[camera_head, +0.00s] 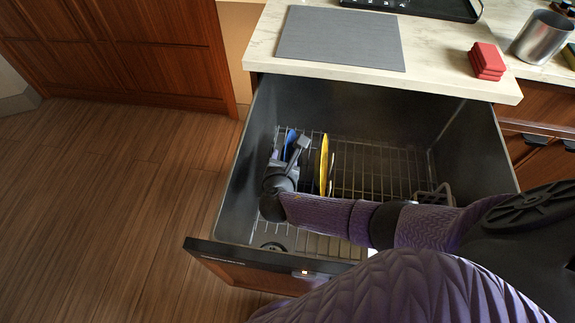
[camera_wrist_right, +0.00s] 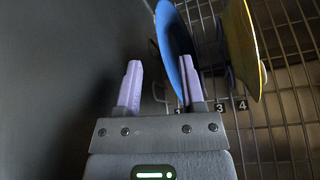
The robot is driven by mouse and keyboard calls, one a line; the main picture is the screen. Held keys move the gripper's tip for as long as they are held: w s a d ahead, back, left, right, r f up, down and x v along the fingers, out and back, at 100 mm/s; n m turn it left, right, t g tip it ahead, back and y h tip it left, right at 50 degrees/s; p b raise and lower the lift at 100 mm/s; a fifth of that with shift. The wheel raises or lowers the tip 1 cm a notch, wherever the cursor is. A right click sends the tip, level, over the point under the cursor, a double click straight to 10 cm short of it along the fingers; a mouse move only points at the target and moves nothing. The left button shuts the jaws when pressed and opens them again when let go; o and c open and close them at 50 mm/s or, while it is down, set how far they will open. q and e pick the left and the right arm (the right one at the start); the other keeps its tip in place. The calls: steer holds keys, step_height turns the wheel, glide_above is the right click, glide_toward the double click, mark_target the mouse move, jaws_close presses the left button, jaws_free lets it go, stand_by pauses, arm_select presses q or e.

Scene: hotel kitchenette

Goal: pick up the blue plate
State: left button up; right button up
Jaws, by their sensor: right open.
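The blue plate (camera_head: 289,142) stands on edge at the left end of the wire rack inside the open drawer, partly hidden by my right gripper (camera_head: 292,156). In the right wrist view the blue plate (camera_wrist_right: 174,38) is seen nearly edge-on. My right gripper (camera_wrist_right: 161,82) is open, its two purple fingers pointing toward the rack. The plate's lower edge shows close beside the right-hand finger; I cannot tell whether they touch. The gap near the left-hand finger is empty. My left gripper is in neither view.
A yellow plate (camera_head: 323,166) stands in the rack (camera_head: 380,172) right of the blue one; it also shows in the wrist view (camera_wrist_right: 243,45). The drawer wall (camera_head: 240,165) is close on the left. The counter (camera_head: 430,50) overhangs the back, with a grey mat, red blocks and a metal cup.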

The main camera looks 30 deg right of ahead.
mark_target(286, 145)
steer(key=b+x, duration=0.3)
steer(key=x, duration=0.2)
steer(key=shift+d, duration=0.15)
steer(key=shift+w+d, duration=0.15)
steer(key=shift+w, duration=0.15)
steer(key=shift+r, duration=0.1)
steer(key=c, duration=0.6)
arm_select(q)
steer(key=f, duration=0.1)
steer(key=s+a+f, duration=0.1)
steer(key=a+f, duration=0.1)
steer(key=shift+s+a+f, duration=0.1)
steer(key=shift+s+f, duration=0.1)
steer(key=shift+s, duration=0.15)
arm_select(e)
jaws_close()
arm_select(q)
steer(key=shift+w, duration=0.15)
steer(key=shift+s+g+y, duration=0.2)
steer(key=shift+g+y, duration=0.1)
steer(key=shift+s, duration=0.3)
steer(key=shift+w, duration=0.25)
